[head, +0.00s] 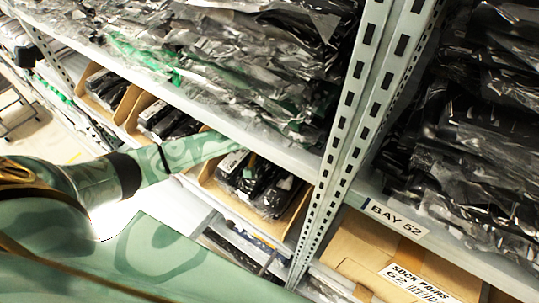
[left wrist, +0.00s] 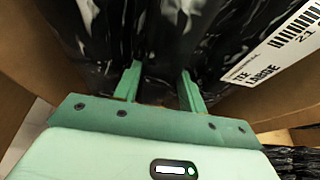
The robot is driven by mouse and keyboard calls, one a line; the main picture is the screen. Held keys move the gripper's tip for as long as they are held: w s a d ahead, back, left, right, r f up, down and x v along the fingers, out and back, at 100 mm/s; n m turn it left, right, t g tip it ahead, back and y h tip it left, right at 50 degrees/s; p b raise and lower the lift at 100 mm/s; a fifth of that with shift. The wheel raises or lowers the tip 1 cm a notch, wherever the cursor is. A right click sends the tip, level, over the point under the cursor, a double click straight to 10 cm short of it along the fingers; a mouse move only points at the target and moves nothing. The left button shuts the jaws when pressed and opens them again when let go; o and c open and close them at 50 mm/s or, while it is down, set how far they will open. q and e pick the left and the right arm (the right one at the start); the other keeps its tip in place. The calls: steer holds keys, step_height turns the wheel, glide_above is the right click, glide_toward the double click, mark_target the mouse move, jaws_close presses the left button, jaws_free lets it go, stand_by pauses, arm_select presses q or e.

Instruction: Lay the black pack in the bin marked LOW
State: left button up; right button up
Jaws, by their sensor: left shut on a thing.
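In the left wrist view my left gripper (left wrist: 160,88) is shut on a black pack (left wrist: 155,45) in glossy clear wrap. The fingers stand apart with black plastic between them. A white label (left wrist: 280,45) reading LARGE lies beside the fingers, but I cannot tell which pack it belongs to. In the head view my left arm reaches to a cardboard bin (head: 290,227) holding several black packs (head: 262,186). The fingertips are hidden there under the shelf edge. No mark reading LOW is legible. My right gripper is not in view.
More cardboard bins (head: 129,105) with dark packs stand along the lower shelf. Wrapped garments (head: 250,55) fill the shelf above, close over my arm. A perforated metal upright (head: 345,130) stands right of the bin. A SOCK PAIRS carton (head: 365,250) sits beyond it, under a BAY 52 label.

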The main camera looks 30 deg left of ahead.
mark_target(247, 184)
arm_select(q)
steer(key=shift+w+d, duration=0.1)
steer(key=shift+w, duration=0.15)
steer(key=shift+w+f, duration=0.15)
steer(key=shift+w, duration=0.05)
steer(key=o, duration=1.1)
steer(key=shift+s, duration=0.25)
steer(key=shift+r, duration=0.6)
steer(key=shift+p+v, duration=0.5)
steer(key=shift+v, duration=0.35)
steer(key=s, duration=0.4)
steer(key=s+a, duration=0.1)
steer(key=s, duration=0.7)
steer(key=shift+s+a, duration=0.1)
steer(key=shift+a, duration=0.3)
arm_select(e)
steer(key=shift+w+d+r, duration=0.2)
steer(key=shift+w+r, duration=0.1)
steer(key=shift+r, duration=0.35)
